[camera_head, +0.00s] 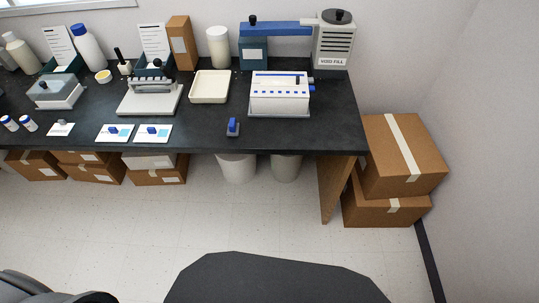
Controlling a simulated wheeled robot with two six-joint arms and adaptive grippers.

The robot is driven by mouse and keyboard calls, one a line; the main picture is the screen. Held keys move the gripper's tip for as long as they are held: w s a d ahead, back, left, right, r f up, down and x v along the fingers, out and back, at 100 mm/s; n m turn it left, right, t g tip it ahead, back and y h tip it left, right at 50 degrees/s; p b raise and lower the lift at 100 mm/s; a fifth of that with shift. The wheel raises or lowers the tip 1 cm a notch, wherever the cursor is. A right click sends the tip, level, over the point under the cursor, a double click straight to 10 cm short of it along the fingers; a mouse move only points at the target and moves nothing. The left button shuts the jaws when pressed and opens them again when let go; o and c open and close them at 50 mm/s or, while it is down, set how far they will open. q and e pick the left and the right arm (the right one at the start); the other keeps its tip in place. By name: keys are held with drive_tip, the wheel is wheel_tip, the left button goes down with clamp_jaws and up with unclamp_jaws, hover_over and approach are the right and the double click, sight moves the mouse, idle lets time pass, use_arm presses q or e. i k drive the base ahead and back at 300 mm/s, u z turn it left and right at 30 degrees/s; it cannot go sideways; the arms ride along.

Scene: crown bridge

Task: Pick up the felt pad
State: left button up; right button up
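I cannot clearly make out a felt pad on the dark table (205,138). Small flat items lie along its front edge. A white pad-like piece with a dark knob (61,128) is at the left. Two white cards with blue and cyan parts, one at the left (106,138) and one at the right (164,138), lie side by side. A small blue-topped dark object (233,127) stands to their right. Neither of my grippers is in view. Only dark parts of my own body show at the bottom edge.
A cream tray (209,97) sits mid-table, between a white press-like device (150,98) and a white boxy device (279,93). Bottles and upright cards line the back. Cardboard boxes (405,155) are stacked right of the table. The floor in front (130,225) is clear.

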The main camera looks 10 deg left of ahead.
sight(234, 127)
drive_tip(key=z, duration=0.4)
drive_tip(key=k, duration=0.2)
drive_tip(key=u, duration=1.3)
drive_tip(key=i, duration=0.65)
drive_tip(key=u, duration=0.3)
